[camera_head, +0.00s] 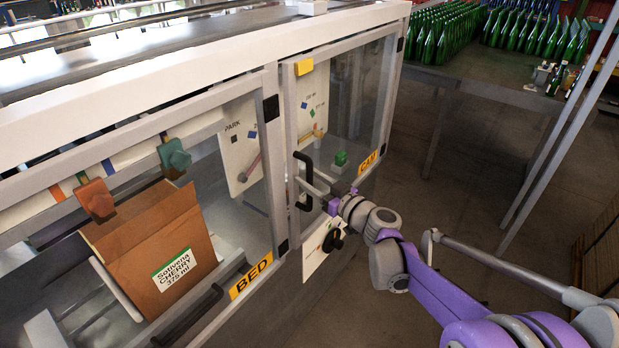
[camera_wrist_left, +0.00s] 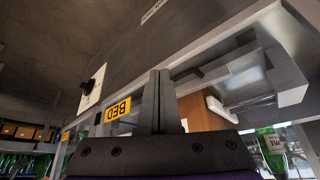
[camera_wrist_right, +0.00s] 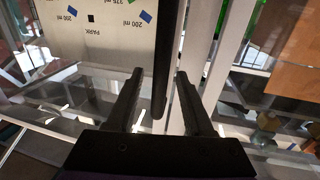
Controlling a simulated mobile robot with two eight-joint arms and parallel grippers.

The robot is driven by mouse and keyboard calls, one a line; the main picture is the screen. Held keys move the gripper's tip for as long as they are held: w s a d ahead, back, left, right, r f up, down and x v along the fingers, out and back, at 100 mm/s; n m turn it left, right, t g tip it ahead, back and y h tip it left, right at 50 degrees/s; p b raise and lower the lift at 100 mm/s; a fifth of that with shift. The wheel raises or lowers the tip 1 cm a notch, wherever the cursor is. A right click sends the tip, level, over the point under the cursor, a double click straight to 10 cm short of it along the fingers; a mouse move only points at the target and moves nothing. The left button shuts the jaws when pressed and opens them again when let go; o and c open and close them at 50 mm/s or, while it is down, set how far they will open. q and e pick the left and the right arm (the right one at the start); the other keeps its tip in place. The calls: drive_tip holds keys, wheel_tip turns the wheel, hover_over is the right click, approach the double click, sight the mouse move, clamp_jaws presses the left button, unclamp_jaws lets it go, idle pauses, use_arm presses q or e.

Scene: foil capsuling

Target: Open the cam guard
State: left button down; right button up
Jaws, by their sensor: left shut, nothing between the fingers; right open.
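The cam guard (camera_head: 345,100) is a clear framed door with a yellow CAM label (camera_head: 368,163), on the right part of the machine. It looks shut. Its black upright handle (camera_head: 309,165) is on the door's left side. My right gripper (camera_head: 313,187) is at this handle. In the right wrist view the handle (camera_wrist_right: 162,60) lies between the spread fingers of my right gripper (camera_wrist_right: 160,88), with gaps seen on both sides. My left gripper (camera_wrist_left: 158,85) has its fingers together and empty, in the left wrist view. It is not seen in the head view.
The BED guard (camera_head: 275,160) is left of the cam guard, with its own black handle (camera_head: 190,318) and a cardboard box (camera_head: 155,250) behind it. A black knob (camera_head: 333,240) is below the cam handle. Green bottles (camera_head: 450,35) stand on a table behind.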

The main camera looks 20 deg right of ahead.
drive_tip(key=shift+w+a, duration=0.15)
drive_tip(key=shift+w, duration=0.15)
clamp_jaws()
idle(1.3)
